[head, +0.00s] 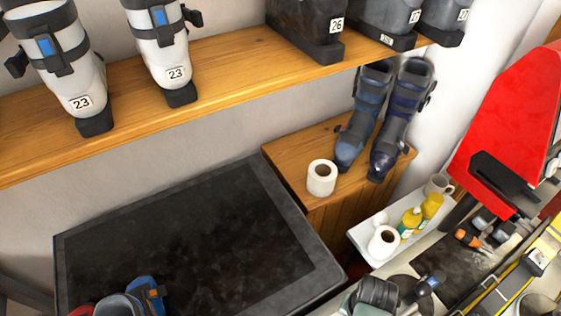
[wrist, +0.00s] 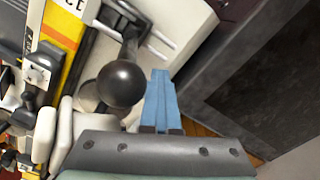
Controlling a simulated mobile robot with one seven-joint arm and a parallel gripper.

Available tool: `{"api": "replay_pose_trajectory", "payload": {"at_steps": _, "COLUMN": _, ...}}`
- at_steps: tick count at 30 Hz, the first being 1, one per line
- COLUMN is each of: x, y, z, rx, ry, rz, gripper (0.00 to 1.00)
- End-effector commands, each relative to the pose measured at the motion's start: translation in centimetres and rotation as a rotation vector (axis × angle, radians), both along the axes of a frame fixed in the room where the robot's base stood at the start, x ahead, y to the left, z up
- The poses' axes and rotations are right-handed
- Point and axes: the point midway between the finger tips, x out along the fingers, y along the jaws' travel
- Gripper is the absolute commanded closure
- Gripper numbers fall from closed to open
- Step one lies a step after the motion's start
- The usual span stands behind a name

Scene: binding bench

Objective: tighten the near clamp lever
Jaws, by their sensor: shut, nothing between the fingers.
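In the wrist view, my gripper (wrist: 160,76) has its two blue fingers shut together with nothing between them. A lever with a round black ball knob (wrist: 121,84) is just left of the fingers. Its dark arm runs up from the knob toward a pale grey base. The knob's edge lies beside the fingers in the picture; I cannot tell whether they touch. Which of the clamp levers this is does not show clearly. In the head view the lever is small and partly hidden at the lower right.
A yellow-edged ski (wrist: 62,28) lies left of the lever. In the head view, a red machine (head: 512,120) stands at right, a white tray (head: 362,233) holds a roll and yellow bottles, and a black-topped bench (head: 190,240) is at left. Boots stand on the wooden shelf (head: 225,80).

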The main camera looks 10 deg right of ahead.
Motion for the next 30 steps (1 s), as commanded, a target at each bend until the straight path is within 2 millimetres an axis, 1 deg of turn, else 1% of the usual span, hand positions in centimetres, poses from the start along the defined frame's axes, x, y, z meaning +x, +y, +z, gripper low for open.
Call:
{"api": "replay_pose_trajectory", "payload": {"at_steps": 11, "x": -0.2, "y": -0.2, "z": 0.1, "rx": -0.001, "ry": 0.000, "rz": -0.002, "gripper": 1.00}}
{"api": "replay_pose_trajectory", "payload": {"at_steps": 30, "x": -3.4, "y": -1.3, "z": 1.5, "rx": -0.001, "ry": -0.001, "rz": -0.003, "gripper": 1.00}}
